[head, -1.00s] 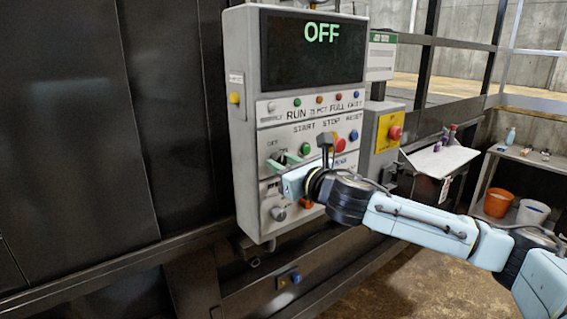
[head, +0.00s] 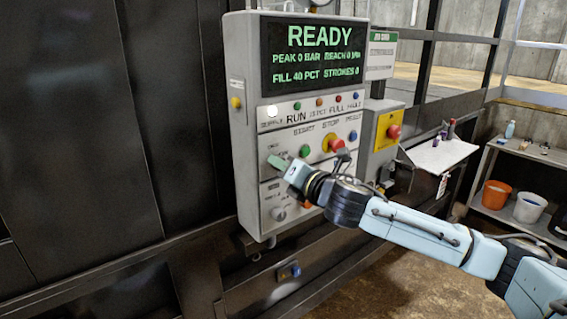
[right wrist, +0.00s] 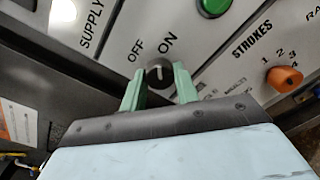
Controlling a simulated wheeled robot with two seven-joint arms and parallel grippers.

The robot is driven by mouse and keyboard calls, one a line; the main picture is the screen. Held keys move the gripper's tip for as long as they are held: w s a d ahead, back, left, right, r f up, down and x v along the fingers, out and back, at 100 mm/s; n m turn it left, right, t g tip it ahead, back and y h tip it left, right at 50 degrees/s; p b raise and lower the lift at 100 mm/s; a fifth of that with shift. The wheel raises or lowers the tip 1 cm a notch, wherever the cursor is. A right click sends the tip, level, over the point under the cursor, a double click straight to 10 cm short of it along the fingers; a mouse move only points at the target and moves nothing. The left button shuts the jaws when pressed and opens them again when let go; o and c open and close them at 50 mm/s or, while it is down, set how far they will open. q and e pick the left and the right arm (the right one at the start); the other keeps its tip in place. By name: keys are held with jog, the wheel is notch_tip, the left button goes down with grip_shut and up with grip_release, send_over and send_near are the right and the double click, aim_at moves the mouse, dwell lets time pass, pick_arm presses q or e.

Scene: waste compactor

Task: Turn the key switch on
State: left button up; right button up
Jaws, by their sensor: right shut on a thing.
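The key switch (right wrist: 160,72) is a dark round knob on the grey control panel (head: 244,200), with the labels OFF and ON above it in the right wrist view. My right gripper (right wrist: 160,84) has its green fingertips on either side of the knob and is shut on it. The display (head: 316,55) reads READY in green, with lines of figures beneath. The white SUPPLY lamp (head: 271,111) is lit. My left gripper is out of view.
The green START button (head: 305,151) and red STOP button (head: 334,146) are close to my right gripper. The orange STROKES knob (right wrist: 285,79) lies to its right. A red emergency button (head: 394,132) is on the box beside the panel.

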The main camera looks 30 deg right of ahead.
jog(key=shift+m, duration=0.8)
jog(key=o, duration=1)
jog(key=shift+c, duration=0.2)
jog(key=shift+s, duration=0.1)
jog(key=s+b, duration=0.3)
jog(key=s, duration=1)
jog(key=shift+d+r, duration=0.15)
jog(key=shift+d, duration=0.3)
